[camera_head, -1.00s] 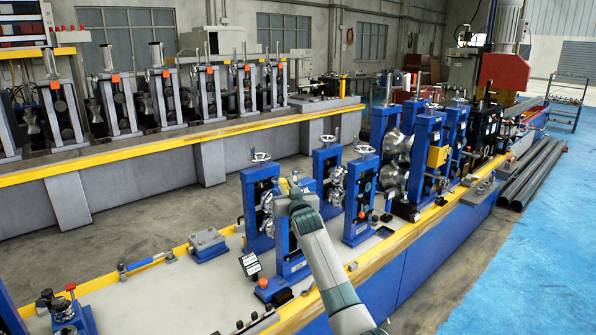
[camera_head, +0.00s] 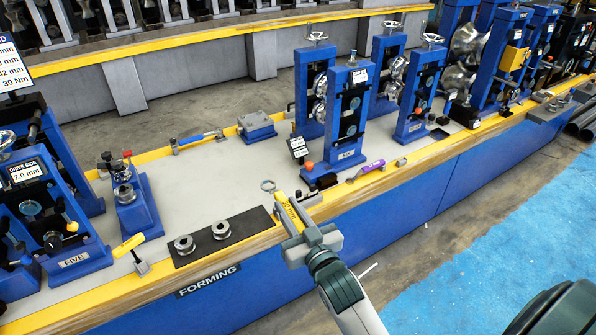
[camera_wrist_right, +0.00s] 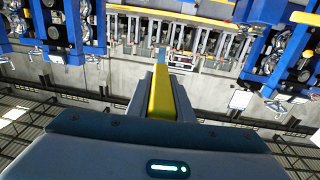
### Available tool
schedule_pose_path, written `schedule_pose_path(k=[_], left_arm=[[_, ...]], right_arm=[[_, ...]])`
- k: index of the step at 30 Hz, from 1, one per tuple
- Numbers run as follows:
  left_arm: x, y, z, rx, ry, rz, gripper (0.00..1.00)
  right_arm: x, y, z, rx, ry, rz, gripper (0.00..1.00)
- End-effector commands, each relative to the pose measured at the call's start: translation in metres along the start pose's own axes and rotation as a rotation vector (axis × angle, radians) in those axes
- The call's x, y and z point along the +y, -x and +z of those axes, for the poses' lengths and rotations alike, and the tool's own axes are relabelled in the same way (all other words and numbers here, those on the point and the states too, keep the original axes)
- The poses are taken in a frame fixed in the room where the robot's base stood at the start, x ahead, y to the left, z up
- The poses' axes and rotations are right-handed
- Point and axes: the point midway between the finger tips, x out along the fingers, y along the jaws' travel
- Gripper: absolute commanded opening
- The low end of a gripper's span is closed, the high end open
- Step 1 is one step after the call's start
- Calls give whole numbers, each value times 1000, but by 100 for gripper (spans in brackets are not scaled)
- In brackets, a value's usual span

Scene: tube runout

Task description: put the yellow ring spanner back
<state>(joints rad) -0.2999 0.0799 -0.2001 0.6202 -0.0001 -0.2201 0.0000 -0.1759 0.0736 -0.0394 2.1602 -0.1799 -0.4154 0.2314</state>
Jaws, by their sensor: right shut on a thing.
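The yellow ring spanner (camera_head: 287,210) is in my right gripper (camera_head: 303,232), which is shut on its handle. Its silver ring end points away from me, over the bench's front part, beside the dark mat. Whether the ring touches the bench, I cannot tell. In the right wrist view the yellow handle (camera_wrist_right: 161,95) stands out between the jaws. Small dark and grey holder blocks (camera_head: 309,197) sit on the front edge just right of the spanner. My left gripper is not in view.
A dark mat (camera_head: 250,220) with two metal rollers lies left of the spanner. A purple-handled tool (camera_head: 369,169) lies to the right, a blue-handled one (camera_head: 200,136) at the back. A yellow lever (camera_head: 128,245) and blue roll stands (camera_head: 347,120) flank the clear grey bench middle.

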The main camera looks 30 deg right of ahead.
Motion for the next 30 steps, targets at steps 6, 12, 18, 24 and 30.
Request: schedule_pose_path(k=[6,12,18,24,30], left_arm=[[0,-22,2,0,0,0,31],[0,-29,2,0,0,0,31],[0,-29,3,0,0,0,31],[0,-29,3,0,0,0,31],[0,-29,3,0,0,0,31]], right_arm=[[-34,81,2,1,-2,-23,0],[-43,120,-8,1,0,-22,0],[-45,129,-12,2,2,-20,0],[-45,128,-12,2,2,-20,0],[-45,128,-12,2,2,-20,0]])
